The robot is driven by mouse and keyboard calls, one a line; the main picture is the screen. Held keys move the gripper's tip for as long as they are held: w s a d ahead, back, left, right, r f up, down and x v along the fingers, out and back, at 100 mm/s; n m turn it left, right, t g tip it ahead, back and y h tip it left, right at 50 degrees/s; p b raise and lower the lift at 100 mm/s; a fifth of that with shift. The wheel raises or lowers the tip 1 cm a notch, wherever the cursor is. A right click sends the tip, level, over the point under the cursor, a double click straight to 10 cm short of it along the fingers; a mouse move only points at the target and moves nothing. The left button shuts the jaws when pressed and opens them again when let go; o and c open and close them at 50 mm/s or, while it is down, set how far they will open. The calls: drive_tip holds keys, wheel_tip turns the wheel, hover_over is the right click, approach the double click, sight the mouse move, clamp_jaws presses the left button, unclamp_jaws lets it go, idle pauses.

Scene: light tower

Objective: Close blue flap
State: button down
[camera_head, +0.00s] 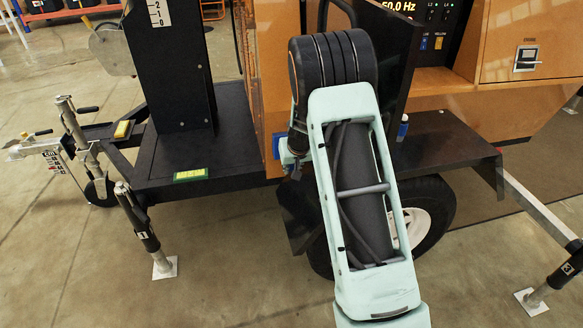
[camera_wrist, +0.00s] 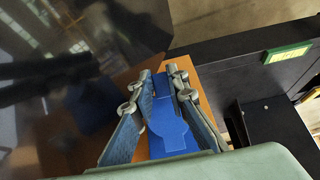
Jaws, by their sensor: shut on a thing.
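The blue flap (camera_wrist: 168,128) shows in the wrist view between the two fingers of my gripper (camera_wrist: 163,82), on the orange side of the light tower. My gripper is shut on the blue flap, with a finger on either side of it. In the head view a small blue patch (camera_head: 276,146) of it shows on the orange panel just left of my wrist. My arm hides most of my gripper there. I cannot tell how far the flap is open.
A dark glossy panel (camera_wrist: 70,70) stands close on the left in the wrist view. The trailer's black deck (camera_head: 225,135) carries a yellow-green label (camera_head: 190,174). A wheel (camera_head: 430,212) sits below my arm. A stabiliser leg (camera_head: 140,228) stands at the left.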

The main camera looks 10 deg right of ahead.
drive_tip(key=shift+s+f, duration=0.4)
drive_tip(key=shift+f, duration=0.15)
drive_tip(key=c, duration=2.1)
unclamp_jaws()
drive_tip(key=shift+w+f, duration=0.1)
drive_tip(key=shift+o, duration=1.1)
drive_tip(key=shift+w, duration=0.1)
drive_tip(key=shift+r, duration=0.25)
drive_tip(key=shift+w, duration=0.1)
drive_tip(key=v, duration=0.7)
drive_tip(key=shift+r, duration=0.2)
